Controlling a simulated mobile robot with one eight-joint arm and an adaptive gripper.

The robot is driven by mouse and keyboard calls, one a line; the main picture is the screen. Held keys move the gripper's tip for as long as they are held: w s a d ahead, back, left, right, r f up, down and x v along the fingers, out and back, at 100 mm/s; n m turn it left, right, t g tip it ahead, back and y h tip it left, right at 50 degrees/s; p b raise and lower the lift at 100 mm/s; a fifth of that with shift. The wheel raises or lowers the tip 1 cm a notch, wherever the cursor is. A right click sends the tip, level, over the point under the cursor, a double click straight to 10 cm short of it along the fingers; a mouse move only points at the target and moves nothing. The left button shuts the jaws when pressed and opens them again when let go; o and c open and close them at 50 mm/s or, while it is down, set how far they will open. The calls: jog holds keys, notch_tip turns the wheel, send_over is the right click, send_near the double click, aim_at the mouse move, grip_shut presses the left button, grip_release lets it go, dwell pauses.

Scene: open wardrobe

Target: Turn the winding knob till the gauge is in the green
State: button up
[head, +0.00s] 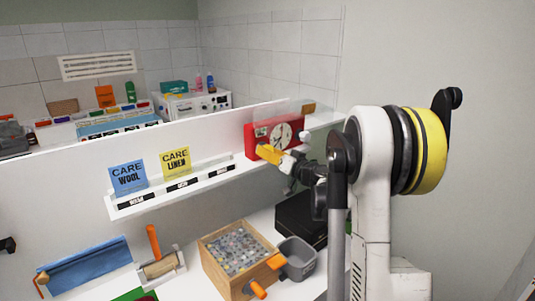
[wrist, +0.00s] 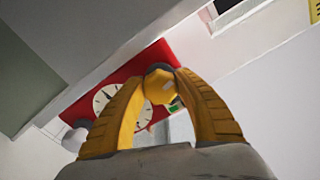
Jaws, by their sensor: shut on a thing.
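A red box (head: 252,147) with a round white dial (head: 281,134) stands at the right end of the white shelf. In the wrist view the red box (wrist: 150,58) lies behind my fingers, with its dial (wrist: 107,97) partly covered by the left finger. My gripper (head: 262,151) reaches to the box's front, its yellow fingers (wrist: 160,84) shut around a yellow knob (wrist: 160,87). A small patch of green (wrist: 175,104) shows just beside the knob, partly hidden by the right finger. I cannot read a gauge needle.
A blue care card (head: 127,176) and a yellow care card (head: 175,161) stand on the shelf left of the box. Below are a wooden crate (head: 210,257) of small pieces, a grey bin (head: 298,260) and a black box (head: 298,217).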

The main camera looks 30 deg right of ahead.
jog(key=m, duration=0.4)
jog(key=shift+m, duration=0.3)
jog(key=m, duration=0.3)
jog(key=shift+m+b, duration=0.3)
jog(key=shift+b, duration=0.1)
jog(key=m, duration=0.4)
jog(key=shift+r+m, duration=0.1)
jog(key=shift+m, duration=0.2)
jog(key=m, duration=0.4)
jog(key=shift+m, duration=0.3)
jog(key=m, duration=0.4)
jog(key=shift+r+m+b, duration=0.1)
jog(key=shift+m+b, duration=0.2)
jog(key=m, duration=0.9)
jog(key=shift+d+r+m, duration=0.1)
jog(key=shift+m, duration=1.8)
jog(key=shift+w+m, duration=0.1)
jog(key=shift+m, duration=0.2)
